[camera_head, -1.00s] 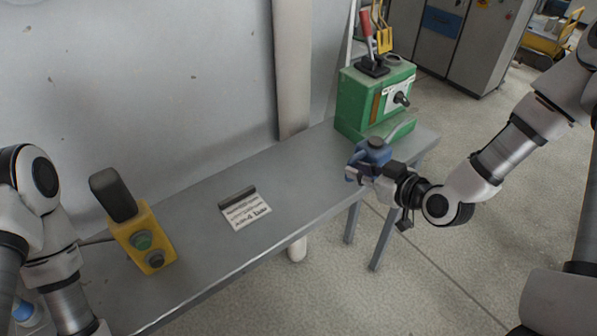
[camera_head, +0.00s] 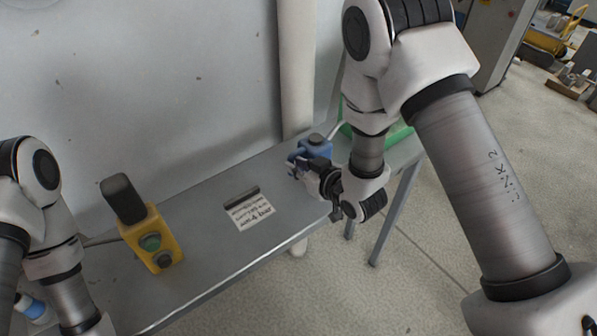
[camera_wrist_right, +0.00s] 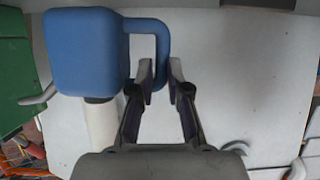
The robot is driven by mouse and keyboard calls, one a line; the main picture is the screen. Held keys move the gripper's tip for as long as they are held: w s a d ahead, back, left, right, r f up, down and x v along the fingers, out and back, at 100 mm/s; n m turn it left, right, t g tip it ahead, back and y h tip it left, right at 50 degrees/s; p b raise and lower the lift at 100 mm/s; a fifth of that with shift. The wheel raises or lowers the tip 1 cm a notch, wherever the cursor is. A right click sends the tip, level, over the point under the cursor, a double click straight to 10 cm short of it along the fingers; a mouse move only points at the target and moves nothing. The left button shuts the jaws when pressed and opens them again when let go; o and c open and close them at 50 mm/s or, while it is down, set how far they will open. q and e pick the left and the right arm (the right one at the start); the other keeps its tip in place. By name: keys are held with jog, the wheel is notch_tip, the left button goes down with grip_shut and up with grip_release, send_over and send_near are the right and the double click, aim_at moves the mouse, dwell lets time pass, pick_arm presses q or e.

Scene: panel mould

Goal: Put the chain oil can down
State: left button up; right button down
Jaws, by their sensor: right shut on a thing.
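The chain oil can is a blue can (camera_head: 318,148) with a dark cap. It is at the right part of the grey table (camera_head: 215,245) in the head view. In the right wrist view the blue can (camera_wrist_right: 88,52) fills the upper left, and its loop handle lies between the fingers. My right gripper (camera_head: 296,166) is shut on the can's handle; its fingertips also show in the right wrist view (camera_wrist_right: 160,72). Whether the can touches the table cannot be told. My left gripper is outside the head view; only part of my left arm shows.
A yellow switch box (camera_head: 160,243) with a black lever stands at the table's left. A printed white card (camera_head: 250,211) with a dark bar lies mid-table. A green machine (camera_head: 398,133) is mostly hidden behind my right arm. A pipe (camera_head: 297,65) runs up the wall.

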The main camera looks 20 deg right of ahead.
notch_tip(320, 180, down, 3)
jog(key=shift+d+f+p, duration=0.1)
jog(key=shift+f+p, duration=0.05)
jog(key=shift+p, duration=0.4)
jog(key=shift+f, duration=0.1)
jog(key=c, duration=1.1)
grip_release()
jog(key=shift+c, duration=0.2)
jog(key=shift+s, duration=0.1)
jog(key=b+v, duration=0.3)
jog(key=v, duration=0.6)
jog(key=shift+f, duration=0.1)
jog(key=p+v, duration=0.3)
jog(key=p, duration=0.1)
